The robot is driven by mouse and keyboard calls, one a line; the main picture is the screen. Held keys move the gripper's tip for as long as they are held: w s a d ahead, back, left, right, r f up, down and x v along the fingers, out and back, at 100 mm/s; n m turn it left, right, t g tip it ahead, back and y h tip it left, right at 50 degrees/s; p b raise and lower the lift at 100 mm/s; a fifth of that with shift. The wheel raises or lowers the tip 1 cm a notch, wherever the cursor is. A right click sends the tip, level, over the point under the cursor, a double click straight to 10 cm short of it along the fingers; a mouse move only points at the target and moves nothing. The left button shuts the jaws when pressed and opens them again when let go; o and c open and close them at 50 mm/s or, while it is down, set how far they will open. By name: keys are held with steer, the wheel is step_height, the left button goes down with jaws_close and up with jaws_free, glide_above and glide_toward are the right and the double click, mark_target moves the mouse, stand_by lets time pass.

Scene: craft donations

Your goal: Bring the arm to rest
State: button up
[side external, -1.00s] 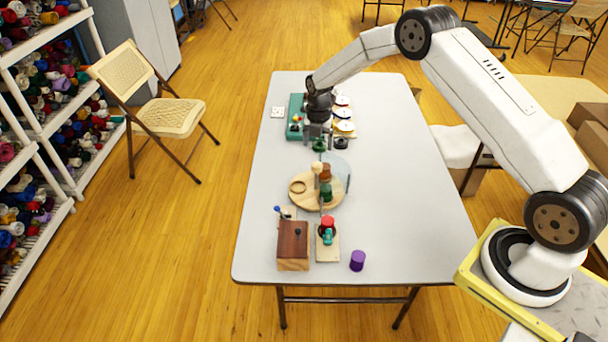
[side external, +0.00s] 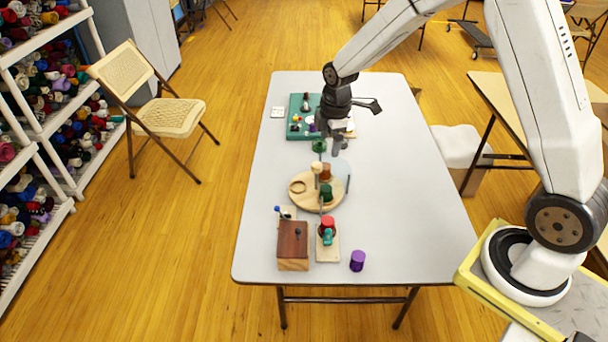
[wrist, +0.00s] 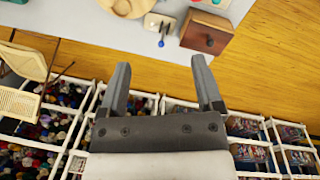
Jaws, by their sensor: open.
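My gripper (side external: 330,141) is above the far part of the grey table (side external: 405,205) in the side view, close to the teal tray (side external: 297,121). In the wrist view my gripper (wrist: 160,78) has its two dark fingers spread wide with nothing between them. The table's edge, the wooden floor and the yarn shelves lie beyond the fingers there. Part of the tray and the items right behind the gripper are hidden in the side view.
A round wooden board (side external: 300,200) holds several small pieces. A brown wooden box (side external: 293,245), a small board with a red and teal piece, and a purple cylinder (side external: 357,260) stand near the front. The table's right side is clear. A folding chair (side external: 170,115) stands left.

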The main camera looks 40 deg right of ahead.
steer(key=s+a+r+m, duration=0.1)
steer(key=s+a+m, duration=0.1)
steer(key=s+m, duration=0.4)
steer(key=s+a+r+m+t, duration=0.1)
steer(key=s+a+r+m, duration=0.1)
steer(key=s+m, duration=0.5)
steer(key=s, duration=0.5)
steer(key=shift+a+r, duration=0.3)
steer(key=shift+a, duration=0.1)
steer(key=shift+w, duration=0.1)
